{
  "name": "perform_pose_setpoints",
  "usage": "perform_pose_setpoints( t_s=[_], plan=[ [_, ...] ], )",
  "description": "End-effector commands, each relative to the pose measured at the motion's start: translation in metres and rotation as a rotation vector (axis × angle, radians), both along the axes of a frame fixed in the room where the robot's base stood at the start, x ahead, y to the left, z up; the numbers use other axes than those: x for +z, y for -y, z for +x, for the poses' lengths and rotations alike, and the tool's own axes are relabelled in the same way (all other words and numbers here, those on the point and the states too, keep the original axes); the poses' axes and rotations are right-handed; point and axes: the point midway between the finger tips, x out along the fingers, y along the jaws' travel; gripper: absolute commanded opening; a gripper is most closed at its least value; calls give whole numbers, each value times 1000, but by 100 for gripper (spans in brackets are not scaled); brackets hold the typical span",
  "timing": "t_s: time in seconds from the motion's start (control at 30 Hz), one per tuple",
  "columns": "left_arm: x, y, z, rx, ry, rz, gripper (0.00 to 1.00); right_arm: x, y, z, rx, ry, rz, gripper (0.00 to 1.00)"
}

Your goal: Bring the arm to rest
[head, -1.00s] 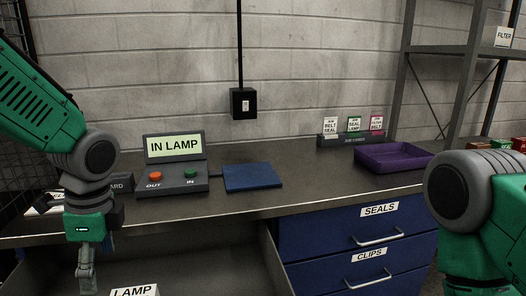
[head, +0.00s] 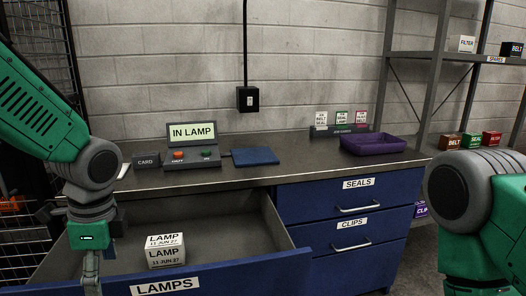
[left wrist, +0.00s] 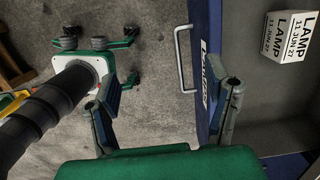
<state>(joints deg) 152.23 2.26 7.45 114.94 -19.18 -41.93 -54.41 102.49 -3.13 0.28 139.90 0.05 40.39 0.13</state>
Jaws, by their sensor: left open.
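My left gripper (head: 91,272) hangs down at the left, in front of the open lamps drawer (head: 282,262) in the head view. In the left wrist view the same gripper (left wrist: 170,100) has its two fingers wide apart with nothing between them. Below, the drawer's front, label and handle (left wrist: 184,60) show, with floor to their left. A white lamp box (head: 165,251) stands inside the drawer; it also shows in the left wrist view (left wrist: 287,37), apart from the fingers. My right arm is at the right edge of the head view; its gripper is out of frame.
The bench carries a console (head: 193,157) reading IN LAMP, a card box (head: 146,161), a blue pad (head: 255,156) and a purple tray (head: 373,145). The seals drawer (head: 300,200) and clips drawer (head: 300,239) are shut. Metal shelving (head: 432,90) stands at the right.

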Motion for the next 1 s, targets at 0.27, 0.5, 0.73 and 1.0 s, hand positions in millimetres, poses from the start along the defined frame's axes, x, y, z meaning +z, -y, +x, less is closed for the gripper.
perform_pose_setpoints(
  t_s=[0.27,0.5,0.73,1.0],
  plan=[
    [-63,10,-11,127,5,-50,72,-7,0,1,0,3,0,0],
    [-144,19,-39,331,13,-111,72,-15,0,1,0,1,0,0],
    [-268,23,-117,746,30,-154,72,-31,0,1,0,2,0,0],
    [-341,5,-210,1175,123,-131,72,-44,0,1,0,1,0,0]
  ],
)
